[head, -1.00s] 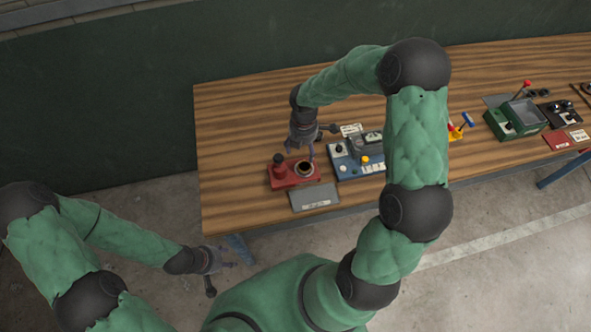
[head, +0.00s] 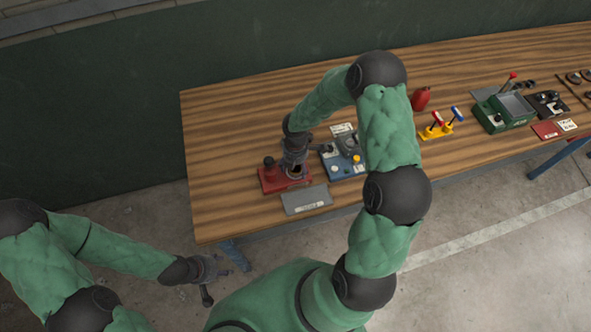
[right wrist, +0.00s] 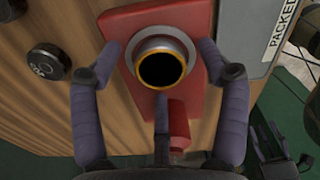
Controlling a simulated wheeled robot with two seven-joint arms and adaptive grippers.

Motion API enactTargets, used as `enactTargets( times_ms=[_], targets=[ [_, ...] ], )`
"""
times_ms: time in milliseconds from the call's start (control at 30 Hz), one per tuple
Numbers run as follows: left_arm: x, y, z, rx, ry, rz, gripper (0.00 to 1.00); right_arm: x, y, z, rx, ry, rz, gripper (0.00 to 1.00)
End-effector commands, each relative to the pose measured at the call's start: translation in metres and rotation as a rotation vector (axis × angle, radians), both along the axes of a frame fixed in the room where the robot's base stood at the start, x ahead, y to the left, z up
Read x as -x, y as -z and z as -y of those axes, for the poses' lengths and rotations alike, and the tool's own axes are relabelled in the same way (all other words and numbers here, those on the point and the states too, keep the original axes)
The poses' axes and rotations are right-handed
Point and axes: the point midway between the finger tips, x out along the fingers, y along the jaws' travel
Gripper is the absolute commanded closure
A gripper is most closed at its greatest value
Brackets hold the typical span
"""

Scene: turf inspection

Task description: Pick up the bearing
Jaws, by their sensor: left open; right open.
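The bearing (right wrist: 144,57) is a ring with a grey outer rim, a gold inner edge and a dark bore. It sits on a red base (right wrist: 190,20). My right gripper (right wrist: 158,60) is open, with fingers on the left and right of the bearing and a third finger below it in the right wrist view. I cannot tell whether they touch it. In the head view, the right gripper (head: 294,166) is low over the red base (head: 270,184) and partly hides the bearing. My left gripper (head: 222,268) is open and empty, off the table's front edge.
A grey plate (head: 306,200), labelled PACKED in the wrist view, lies in front of the red base. A blue device (head: 342,165) with knobs stands close on the right. Further right are yellow stands (head: 437,131) and a green box (head: 503,112). The table's left end is clear.

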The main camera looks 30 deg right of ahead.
Motion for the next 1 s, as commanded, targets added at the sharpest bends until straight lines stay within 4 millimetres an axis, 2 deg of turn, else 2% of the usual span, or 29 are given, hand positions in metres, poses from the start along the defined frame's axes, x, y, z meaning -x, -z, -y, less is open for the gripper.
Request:
enactTargets(
  times_ms=[200,233,467,533,567,833,1000],
  targets=[
    [0.0,0.0,0.0,0.0,0.0,0.0,0.48,0.0,0.002,0.0,0.0,0.001,0.001,0.24],
    [0.0,0.0,0.0,0.0,0.0,0.0,0.48,0.0,0.002,0.0,0.0,0.001,0.001,0.27],
    [0.0,0.0,0.0,0.0,0.0,0.0,0.48,0.0,0.002,0.0,0.0,0.001,0.0,0.92],
    [0.0,0.0,0.0,0.0,0.0,0.0,0.48,0.0,0.002,0.0,0.0,0.001,0.001,0.92],
    [0.0,0.0,0.0,0.0,0.0,0.0,0.48,0.0,0.002,0.0,0.0,0.001,0.001,0.98],
    [0.0,0.0,0.0,0.0,0.0,0.0,0.48,0.0,0.0,0.0,0.001,0.001,0.001,0.98],
    [0.0,-0.002,0.0,0.0,0.0,0.0,0.48,-0.001,-0.013,0.001,0.002,0.002,0.003,0.98]
  ],
)
